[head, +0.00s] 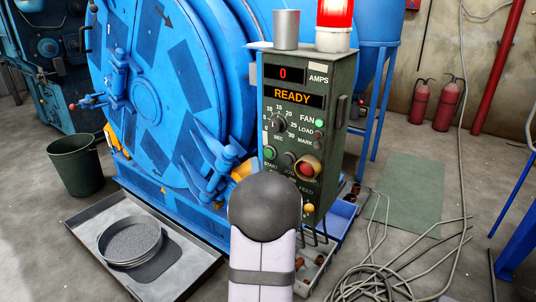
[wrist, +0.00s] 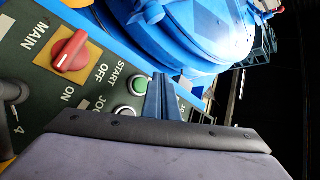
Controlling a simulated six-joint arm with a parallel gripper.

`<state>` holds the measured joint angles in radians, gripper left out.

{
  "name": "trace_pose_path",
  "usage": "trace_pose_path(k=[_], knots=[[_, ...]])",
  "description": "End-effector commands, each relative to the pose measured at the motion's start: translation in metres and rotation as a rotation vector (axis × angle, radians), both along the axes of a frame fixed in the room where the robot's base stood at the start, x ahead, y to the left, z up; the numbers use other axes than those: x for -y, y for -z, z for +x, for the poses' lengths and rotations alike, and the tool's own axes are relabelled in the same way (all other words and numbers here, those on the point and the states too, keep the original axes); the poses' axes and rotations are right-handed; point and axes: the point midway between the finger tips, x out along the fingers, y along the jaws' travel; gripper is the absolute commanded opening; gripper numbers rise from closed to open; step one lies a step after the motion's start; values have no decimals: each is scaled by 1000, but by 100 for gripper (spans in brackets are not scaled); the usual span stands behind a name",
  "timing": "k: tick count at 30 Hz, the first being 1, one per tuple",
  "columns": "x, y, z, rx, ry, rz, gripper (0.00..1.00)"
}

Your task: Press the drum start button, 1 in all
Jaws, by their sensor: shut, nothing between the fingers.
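The dark green control panel (head: 293,110) stands in front of the blue drum (head: 150,90); its displays read "0" amps and "READY". The green start button (head: 270,153) is at the panel's left side, above the START label. It also shows in the wrist view (wrist: 139,85), with a second round button near the JOG label (wrist: 124,112). My gripper (wrist: 160,78) is shut and empty, its narrow fingertips just right of the start button in the wrist view. I cannot tell whether they touch. In the head view my arm hides the gripper and the panel's lower left.
A red and yellow button (head: 308,167) and a dial (head: 278,125) share the panel. A metal cup (head: 286,30) and a lit red beacon (head: 334,20) stand on top. A red MAIN switch (wrist: 72,52) shows in the wrist view. Loose cables (head: 385,275) lie at lower right.

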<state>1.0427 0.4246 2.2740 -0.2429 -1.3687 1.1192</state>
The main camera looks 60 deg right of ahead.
Motion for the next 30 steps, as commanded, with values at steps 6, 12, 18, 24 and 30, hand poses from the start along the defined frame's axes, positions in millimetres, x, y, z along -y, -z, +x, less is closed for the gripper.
trace_pose_path(k=[6, 12, 18, 24, 30], knots=[[20, 0, 0, 1, 1, 0, 0], [27, 0, 0, 0, -1, 0, 0], [28, 0, 0, 0, -1, 0, 0], [28, 0, 0, 0, -1, 0, 0], [28, 0, 0, 0, -1, 0, 0]])
